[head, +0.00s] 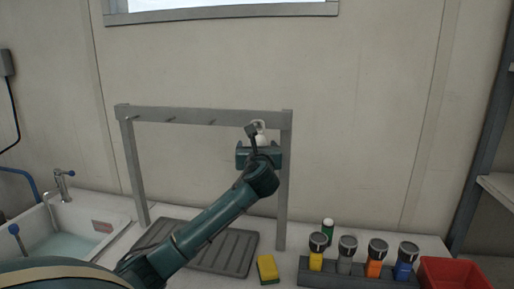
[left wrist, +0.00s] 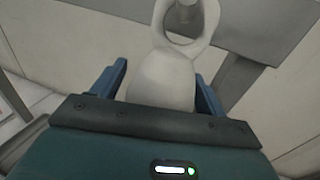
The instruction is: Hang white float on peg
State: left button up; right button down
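The white float (head: 261,139) is at the right end of the grey rack's top bar (head: 160,113). In the left wrist view the float (left wrist: 163,80) has a rounded body and a loop at its top. A grey peg (left wrist: 186,14) shows within the loop opening; how far it passes through I cannot tell. My left gripper (head: 259,149) is at the float, its blue fingers (left wrist: 160,88) on either side of the float's lower body, seemingly touching it. My right gripper is in neither view.
Other pegs (head: 171,120) on the bar are bare. Below are a grey ribbed tray (head: 228,258), a yellow sponge (head: 267,268), a holder with several coloured torches (head: 345,272), a green bottle (head: 328,228) and a red bin (head: 452,272). A sink (head: 75,238) is at left.

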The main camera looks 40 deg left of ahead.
pick_arm(q)
jog(key=shift+o, duration=0.6)
jog(key=shift+s+d, duration=0.25)
jog(key=shift+d, duration=0.05)
jog(key=b+v, duration=0.2)
jog(key=v, duration=1)
jog(key=shift+s, duration=0.2)
jog(key=shift+d, duration=0.1)
